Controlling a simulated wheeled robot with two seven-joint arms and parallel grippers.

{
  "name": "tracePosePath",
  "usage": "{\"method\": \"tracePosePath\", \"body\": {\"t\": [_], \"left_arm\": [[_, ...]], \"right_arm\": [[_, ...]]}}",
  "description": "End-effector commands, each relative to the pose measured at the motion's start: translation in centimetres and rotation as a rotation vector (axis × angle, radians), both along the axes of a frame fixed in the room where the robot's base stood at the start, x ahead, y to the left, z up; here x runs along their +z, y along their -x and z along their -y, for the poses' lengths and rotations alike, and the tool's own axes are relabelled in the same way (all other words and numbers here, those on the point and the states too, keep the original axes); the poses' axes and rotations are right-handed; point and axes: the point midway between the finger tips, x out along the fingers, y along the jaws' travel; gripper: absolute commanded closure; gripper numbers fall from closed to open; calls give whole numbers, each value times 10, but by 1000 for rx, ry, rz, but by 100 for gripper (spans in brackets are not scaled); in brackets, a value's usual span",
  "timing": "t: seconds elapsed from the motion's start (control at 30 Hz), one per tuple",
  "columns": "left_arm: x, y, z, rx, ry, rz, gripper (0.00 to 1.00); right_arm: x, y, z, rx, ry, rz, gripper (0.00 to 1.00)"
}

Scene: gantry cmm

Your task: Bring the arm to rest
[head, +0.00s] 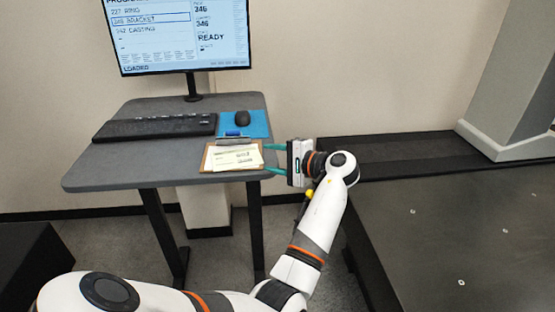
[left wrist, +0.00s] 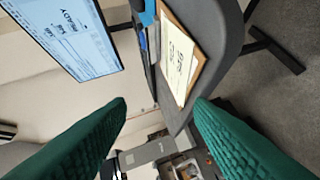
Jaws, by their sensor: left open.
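My left gripper (head: 272,158) has two green fingers and is open with nothing between them. In the head view it is at the right edge of the small desk, beside the clipboard (head: 232,156). In the left wrist view the fingers (left wrist: 160,118) are spread wide, and the clipboard (left wrist: 181,55) with its papers lies beyond them. My left arm reaches up from the bottom of the head view and bends at a white wrist joint. My right gripper does not show.
The grey desk (head: 130,172) holds a black keyboard (head: 155,127), a mouse (head: 242,118) on a blue mat (head: 258,124) and a monitor (head: 183,35) reading READY. A large dark flat table (head: 450,230) with several small holes stands at right, below a grey pillar (head: 510,90).

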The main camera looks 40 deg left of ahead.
Motion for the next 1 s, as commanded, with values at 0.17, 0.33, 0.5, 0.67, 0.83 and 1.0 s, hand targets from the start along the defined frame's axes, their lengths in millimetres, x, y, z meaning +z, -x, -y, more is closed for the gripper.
{"method": "tracePosePath", "body": {"t": [0.17, 0.33, 0.5, 0.67, 0.83, 1.0], "left_arm": [[0, 0, 0, 0, 0, 0, 52], [0, 0, 0, 0, 0, 0, 52], [0, 0, 0, 0, 0, 0, 52], [-6, -2, 1, -14, 3, -6, 52], [-69, -21, 8, -153, 41, -48, 52], [-182, -33, 30, -364, 160, -92, 52]], "right_arm": [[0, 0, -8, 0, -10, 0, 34], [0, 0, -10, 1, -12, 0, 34], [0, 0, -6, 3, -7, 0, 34], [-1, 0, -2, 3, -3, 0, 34], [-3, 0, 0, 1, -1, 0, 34], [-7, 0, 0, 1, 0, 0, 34]]}}
